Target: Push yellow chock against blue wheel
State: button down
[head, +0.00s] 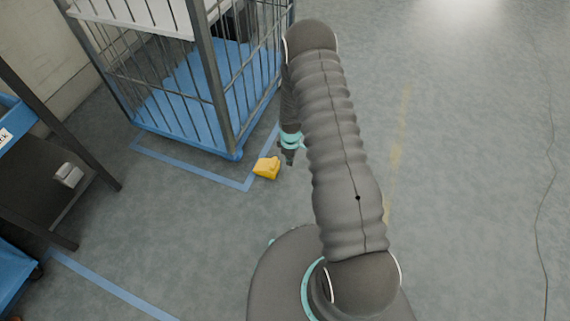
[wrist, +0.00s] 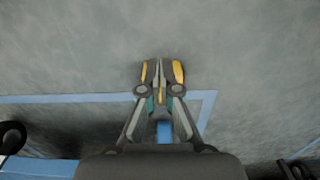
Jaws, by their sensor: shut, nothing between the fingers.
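The yellow chock (head: 267,168) lies on the floor by the corner of the blue tape, a short way right of the blue wheel (head: 236,155) at the cage trolley's near corner. A gap shows between chock and wheel. My gripper (head: 289,160) points down just right of the chock, shut and empty; I cannot tell whether it touches it. In the wrist view, the shut fingers (wrist: 161,72) cover most of the chock, with yellow (wrist: 178,72) showing around them. A blue patch between the finger links may be the wheel or trolley base.
The wire cage trolley (head: 228,95) with its blue base stands left of my gripper. Blue tape (head: 190,171) outlines its floor space. A dark rack (head: 50,150) stands at the left. Open floor lies right of my arm.

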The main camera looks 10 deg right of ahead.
aim_at(266, 164)
notch_tip(266, 164, down, 9)
jog(key=shift+s+f, duration=0.1)
jog(key=w+a, duration=0.2)
jog(key=shift+a, duration=0.3)
jog(key=shift+w+a, duration=0.25)
jog(key=shift+a, duration=0.1)
